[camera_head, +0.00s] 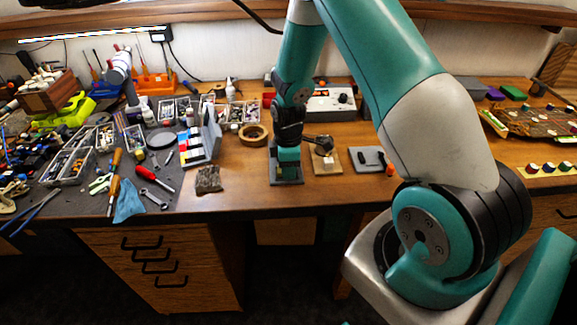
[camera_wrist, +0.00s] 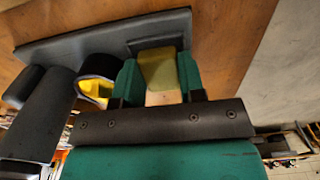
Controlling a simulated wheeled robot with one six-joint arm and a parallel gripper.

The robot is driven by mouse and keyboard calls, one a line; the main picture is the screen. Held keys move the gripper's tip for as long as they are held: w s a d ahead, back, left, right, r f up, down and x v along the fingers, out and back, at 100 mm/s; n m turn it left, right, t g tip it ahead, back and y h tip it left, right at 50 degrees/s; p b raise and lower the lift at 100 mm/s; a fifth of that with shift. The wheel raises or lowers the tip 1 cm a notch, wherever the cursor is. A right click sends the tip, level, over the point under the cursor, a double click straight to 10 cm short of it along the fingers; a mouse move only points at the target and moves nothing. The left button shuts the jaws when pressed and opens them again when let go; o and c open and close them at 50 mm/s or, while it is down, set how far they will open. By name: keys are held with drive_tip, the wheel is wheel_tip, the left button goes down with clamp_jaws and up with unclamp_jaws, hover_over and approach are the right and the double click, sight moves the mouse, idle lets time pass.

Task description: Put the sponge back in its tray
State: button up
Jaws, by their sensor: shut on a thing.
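My gripper (camera_wrist: 160,78) is shut on the yellow-olive sponge (camera_wrist: 158,66), with one teal finger on each side of it. The sponge's far end is over or at a dark recess (camera_wrist: 145,43) in a flat grey stand base (camera_wrist: 65,45). I cannot tell whether the sponge touches the base. In the head view my gripper (camera_head: 289,157) points down over the dark grey base (camera_head: 288,181) near the bench's front edge; the sponge is hidden there.
Bare wood lies in front.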

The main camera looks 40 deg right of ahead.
drive_tip(key=shift+s+f+b, duration=0.2)
drive_tip(key=shift+f+b, duration=0.1)
drive_tip(key=shift+f, duration=0.4)
drive_tip(key=o, duration=0.8)
drive_tip(key=shift+a+f, duration=0.1)
drive_tip(key=shift+r+p, duration=0.35)
drive_tip(key=shift+r, duration=0.15)
drive_tip(key=shift+w+r, duration=0.15)
drive_tip(key=shift+r, duration=0.15)
wheel_tip(320, 180, up, 11)
drive_tip(key=b, duration=0.2)
drive_tip(key=s+a+r+m+y, duration=0.2)
drive_tip(key=s+a+r, duration=0.4)
drive_tip(key=a+r, duration=0.45)
drive_tip(key=s+a+r, duration=0.1)
drive_tip(key=s+a, duration=0.3)
drive_tip(key=s, duration=0.1)
drive_tip(key=s+a+r+m+y, duration=0.1)
drive_tip(key=s+a+r, duration=0.1)
drive_tip(key=s+a, duration=0.2)
drive_tip(key=s+a+r+m+y, duration=0.1)
drive_tip(key=s+a, duration=0.2)
drive_tip(key=s, duration=0.4)
drive_tip(key=shift+a+r, duration=0.35)
drive_tip(key=shift+a, duration=0.05)
